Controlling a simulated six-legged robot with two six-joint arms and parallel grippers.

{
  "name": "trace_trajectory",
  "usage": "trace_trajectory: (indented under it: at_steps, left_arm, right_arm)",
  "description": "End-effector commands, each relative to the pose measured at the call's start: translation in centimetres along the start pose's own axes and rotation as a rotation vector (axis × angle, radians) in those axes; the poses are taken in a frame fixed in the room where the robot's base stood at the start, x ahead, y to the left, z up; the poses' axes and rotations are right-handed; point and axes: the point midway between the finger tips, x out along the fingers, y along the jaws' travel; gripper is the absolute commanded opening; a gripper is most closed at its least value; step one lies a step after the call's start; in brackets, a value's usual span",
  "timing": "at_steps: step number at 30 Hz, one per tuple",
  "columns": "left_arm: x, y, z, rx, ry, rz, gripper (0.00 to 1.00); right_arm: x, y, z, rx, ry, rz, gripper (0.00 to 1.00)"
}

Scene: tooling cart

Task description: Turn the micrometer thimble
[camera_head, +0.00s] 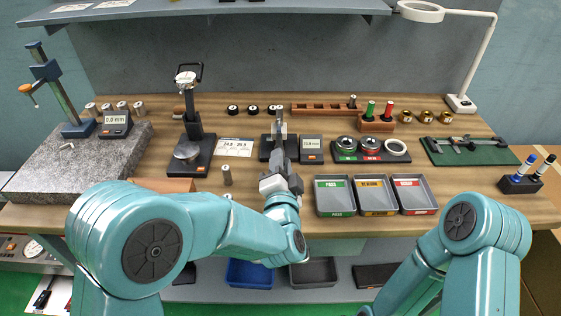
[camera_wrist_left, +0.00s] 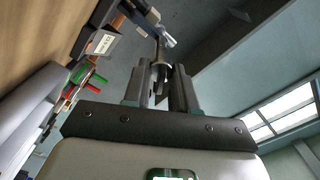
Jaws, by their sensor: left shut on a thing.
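The micrometer (camera_head: 280,124) stands upright in a dark stand (camera_head: 265,148) near the middle of the bench. My left gripper (camera_head: 280,158) reaches it from the front and is shut on its thimble. In the left wrist view, the two fingers of my left gripper (camera_wrist_left: 158,88) close around the thimble (camera_wrist_left: 160,70), with the rest of the micrometer (camera_wrist_left: 155,42) beyond. The fingers hide much of the thimble. A display box (camera_head: 311,148) stands just right of the stand. My right arm shows at the lower right, but its gripper is out of view.
A dial gauge stand (camera_head: 193,130) and a white card (camera_head: 235,147) lie to the left. A ring holder (camera_head: 345,156) and a green (camera_head: 335,198), a yellow (camera_head: 376,196) and a red-labelled tray (camera_head: 412,196) lie to the right. A small metal cylinder (camera_head: 227,176) stands near my left forearm.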

Motion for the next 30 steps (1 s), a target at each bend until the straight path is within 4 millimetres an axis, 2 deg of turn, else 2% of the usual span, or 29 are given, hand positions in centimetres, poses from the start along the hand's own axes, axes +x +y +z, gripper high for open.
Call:
trace_trajectory:
  at_steps: [6,15,30]
  left_arm:
    - [0.01,0.02,0.03,0.170,-0.002,0.001,0.00]
    - [0.01,0.12,0.07,0.325,-0.002,0.001,0.00]
    - [0.01,0.19,0.11,0.384,-0.001,0.001,0.00]
  right_arm:
    - [-0.41,-0.15,0.01,0.000,0.000,0.000,0.43]
    - [-0.70,-0.25,0.01,0.000,0.000,0.000,0.43]
    - [-0.78,-0.28,0.01,0.000,0.000,0.000,0.43]
